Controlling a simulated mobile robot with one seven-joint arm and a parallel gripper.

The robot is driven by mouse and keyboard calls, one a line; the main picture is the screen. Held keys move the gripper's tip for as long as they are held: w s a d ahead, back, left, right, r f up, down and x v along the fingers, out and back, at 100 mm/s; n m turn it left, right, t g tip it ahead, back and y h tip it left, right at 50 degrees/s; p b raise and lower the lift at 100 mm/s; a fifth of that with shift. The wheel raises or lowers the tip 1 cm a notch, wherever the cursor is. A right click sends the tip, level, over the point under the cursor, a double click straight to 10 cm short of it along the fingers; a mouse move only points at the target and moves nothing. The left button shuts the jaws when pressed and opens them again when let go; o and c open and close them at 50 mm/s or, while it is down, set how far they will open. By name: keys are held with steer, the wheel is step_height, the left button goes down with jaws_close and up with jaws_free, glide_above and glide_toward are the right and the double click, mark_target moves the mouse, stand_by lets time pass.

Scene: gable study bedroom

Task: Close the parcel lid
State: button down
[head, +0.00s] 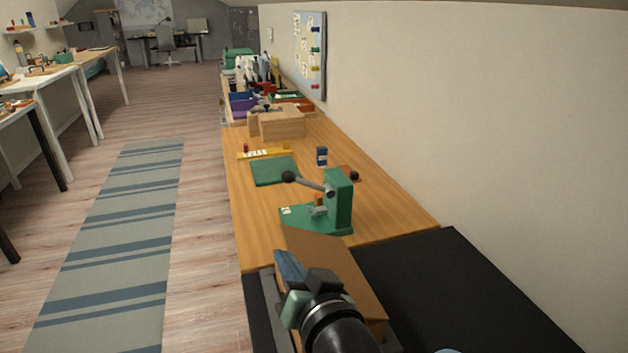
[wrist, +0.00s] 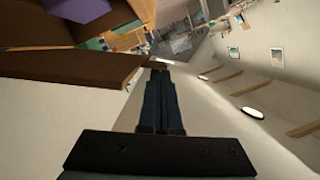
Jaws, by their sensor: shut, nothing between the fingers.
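The brown cardboard parcel (head: 345,275) stands at the near end of the bench, on a black surface. Its lid appears raised, a tilted brown panel; my arm hides part of the box. In the wrist view a brown cardboard panel (wrist: 75,70) fills the left side, with a purple thing (wrist: 80,8) at the top left, which may lie inside the parcel. My gripper (head: 283,258) is at the left side of the parcel, its fingers together and empty. In the wrist view the fingertips (wrist: 158,72) are close to the panel's end; I cannot tell whether they touch.
A green lever press (head: 338,205) stands just beyond the parcel. A green mat (head: 274,171), a small blue box (head: 321,156) and a wooden box (head: 282,124) are farther along the bench. The wall runs along the right. The black surface (head: 450,290) to the right looks mostly clear.

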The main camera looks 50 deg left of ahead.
steer(key=f+n+b, duration=0.1)
steer(key=f, duration=0.1)
steer(key=s+f+n+b, duration=0.1)
steer(key=f+b, duration=0.1)
steer(key=s+a+f+n+t+b, duration=0.1)
steer(key=f, duration=0.1)
steer(key=shift+s+h, duration=0.15)
steer(key=shift+h, duration=0.25)
steer(key=shift+s+f+b, duration=0.2)
steer(key=shift+f+b, duration=0.75)
steer(key=shift+f, duration=0.05)
steer(key=shift+r, duration=0.1)
steer(key=s+d+r+p, duration=0.3)
steer(key=d+r, duration=0.3)
steer(key=d, duration=0.3)
steer(key=shift+s+p, duration=0.15)
steer(key=shift+p, duration=0.55)
steer(key=shift+r, duration=0.1)
